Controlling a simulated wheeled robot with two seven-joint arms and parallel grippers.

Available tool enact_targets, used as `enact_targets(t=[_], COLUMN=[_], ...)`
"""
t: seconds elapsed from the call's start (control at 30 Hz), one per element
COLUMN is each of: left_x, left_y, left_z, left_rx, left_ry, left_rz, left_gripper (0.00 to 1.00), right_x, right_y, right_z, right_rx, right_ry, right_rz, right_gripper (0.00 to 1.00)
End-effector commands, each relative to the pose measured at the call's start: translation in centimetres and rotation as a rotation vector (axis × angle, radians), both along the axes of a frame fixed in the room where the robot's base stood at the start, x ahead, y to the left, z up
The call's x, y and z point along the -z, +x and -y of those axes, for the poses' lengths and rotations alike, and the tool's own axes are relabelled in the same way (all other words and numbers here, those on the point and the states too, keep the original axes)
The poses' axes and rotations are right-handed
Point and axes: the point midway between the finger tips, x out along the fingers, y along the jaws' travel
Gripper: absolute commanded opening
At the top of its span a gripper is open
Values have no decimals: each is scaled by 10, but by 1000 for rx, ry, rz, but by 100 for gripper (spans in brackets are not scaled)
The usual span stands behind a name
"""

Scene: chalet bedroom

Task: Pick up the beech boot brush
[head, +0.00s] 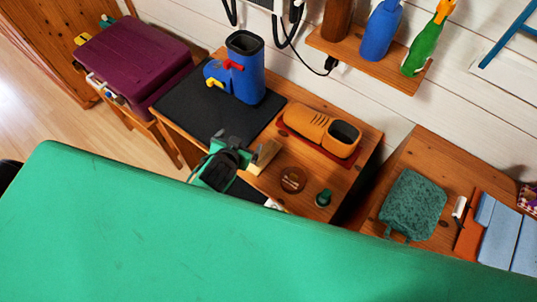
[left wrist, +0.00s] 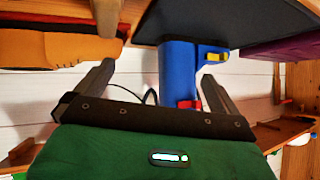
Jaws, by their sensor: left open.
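The beech boot brush (head: 264,157), a pale wooden block, lies on the wooden bench right beside my left gripper, partly hidden by it. My left gripper (head: 238,143) is over the bench at the front edge of the black mat, with its jaws apart. In the left wrist view, which is upside down, the two fingers of the left gripper (left wrist: 157,85) stand wide apart with nothing held between them. A tan wooden piece at the top of that view, near one finger, may be the brush. My right gripper does not show.
A blue boot (head: 246,68) stands on the black mat (head: 185,98). An orange shoe (head: 305,122) lies behind the brush. A round brown tin (head: 293,180) and a small green bottle (head: 324,198) stand to the right. A purple box (head: 132,60) is at left.

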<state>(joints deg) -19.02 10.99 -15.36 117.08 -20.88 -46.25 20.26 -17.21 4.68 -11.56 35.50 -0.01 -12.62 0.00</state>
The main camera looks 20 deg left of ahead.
Motion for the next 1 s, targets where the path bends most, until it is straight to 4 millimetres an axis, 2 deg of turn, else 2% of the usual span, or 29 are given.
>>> enact_targets(t=[0.17,0.27,0.37,0.43,0.5,0.6,0.7,0.77,0.9,1.0], left_x=[-45,-77,-117,-147,-173,-199,-209,-207,-183,-154], left_y=[39,60,78,86,88,79,63,52,26,13], left_z=[17,35,61,86,115,155,191,209,234,234], left_rx=[58,123,232,348,485,711,958,1111,1452,1657], left_ry=[-9,-23,-43,-64,-83,-105,-110,-104,-46,33], left_rz=[218,366,538,663,769,872,912,900,772,597], left_gripper=[100,100,100,100,100,100,100,100,100,100], right_x=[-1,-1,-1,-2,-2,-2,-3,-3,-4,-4], right_y=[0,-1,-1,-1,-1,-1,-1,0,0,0], right_z=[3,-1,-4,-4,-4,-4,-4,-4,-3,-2], right_rx=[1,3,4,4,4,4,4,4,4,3], right_ry=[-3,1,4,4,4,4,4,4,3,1], right_rz=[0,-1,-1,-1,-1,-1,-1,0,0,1], right_gripper=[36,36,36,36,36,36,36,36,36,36])
